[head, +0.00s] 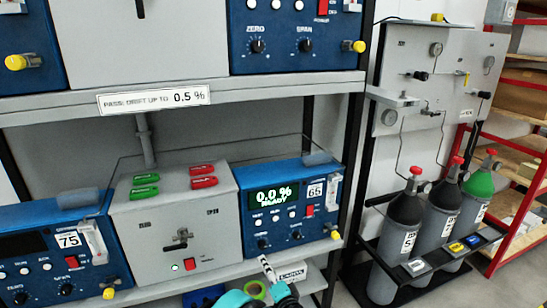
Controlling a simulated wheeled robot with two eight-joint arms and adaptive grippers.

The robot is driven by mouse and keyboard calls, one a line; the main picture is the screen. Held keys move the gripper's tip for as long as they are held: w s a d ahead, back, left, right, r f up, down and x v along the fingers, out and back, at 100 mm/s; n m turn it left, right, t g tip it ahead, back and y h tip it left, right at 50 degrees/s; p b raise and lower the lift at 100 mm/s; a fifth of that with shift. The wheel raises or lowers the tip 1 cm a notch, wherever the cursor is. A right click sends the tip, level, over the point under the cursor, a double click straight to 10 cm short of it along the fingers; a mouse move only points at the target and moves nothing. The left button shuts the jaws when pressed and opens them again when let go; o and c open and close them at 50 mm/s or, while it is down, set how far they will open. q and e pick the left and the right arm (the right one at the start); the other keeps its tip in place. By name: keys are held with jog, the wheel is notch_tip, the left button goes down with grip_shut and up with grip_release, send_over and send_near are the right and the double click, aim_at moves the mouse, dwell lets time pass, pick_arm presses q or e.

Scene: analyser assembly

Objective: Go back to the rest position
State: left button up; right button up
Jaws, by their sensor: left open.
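My left gripper (268,283) shows only in part at the bottom edge of the head view, with cyan and dark parts and a pale, dark-marked finger pointing up. It is open, and I see nothing held in it. It is in front of the lower shelf, below the right blue analyser (290,205), whose display reads 0.0 % READY. I cannot tell how far it is from the shelf edge. My right gripper is not in view.
A grey panel box (178,222) with red and green clips on top stands left of the analyser, beside another blue unit (60,245). An upper shelf (270,87) spans above. Gas cylinders (400,230) stand in a black rack at the right, before red shelving (520,150).

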pick_arm(q)
jog(key=s+a+r+n+g+h, duration=0.1)
jog(key=s+a+r+n+g, duration=0.3)
jog(key=a, duration=0.3)
jog(key=s+a+r+n+g+h, duration=0.1)
jog(key=s+a+r+n+g, duration=0.1)
jog(key=s+a+r, duration=0.4)
jog(key=s+a+f+n+g+h, duration=0.1)
jog(key=s+n+h, duration=0.1)
jog(key=s, duration=0.8)
jog(key=s+a+f+n+g+h, duration=0.1)
jog(key=s+n+h, duration=0.1)
jog(key=s, duration=0.8)
jog(key=shift+a+f+h, duration=0.3)
jog(key=shift+a+f, duration=0.05)
jog(key=shift+a, duration=0.05)
dwell(1.9)
